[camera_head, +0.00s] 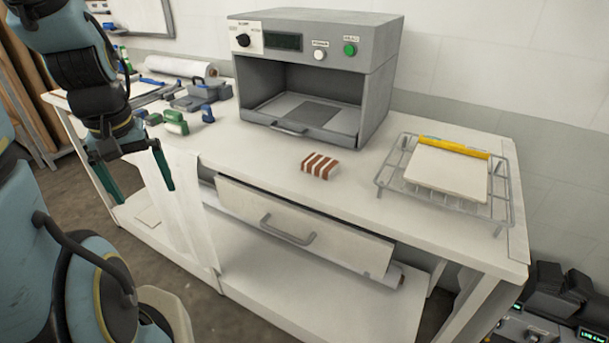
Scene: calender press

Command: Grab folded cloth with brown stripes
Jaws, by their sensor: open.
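The folded cloth with brown stripes (320,166) lies on the white table top, in front of the grey press and left of the wire rack. It is small, white and brown striped. My gripper (139,192) is at the left, in front of the table's front edge, with its two green fingers spread apart and pointing down. It is empty and well to the left of the cloth, not touching it.
The grey press (378,92) stands open-fronted behind the cloth. A wire rack (500,208) holds a white slab (447,170) and a yellow roll (453,146). A drawer (340,238) hangs below the table top. Small clamps (175,122) and a white roll (180,66) lie at left.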

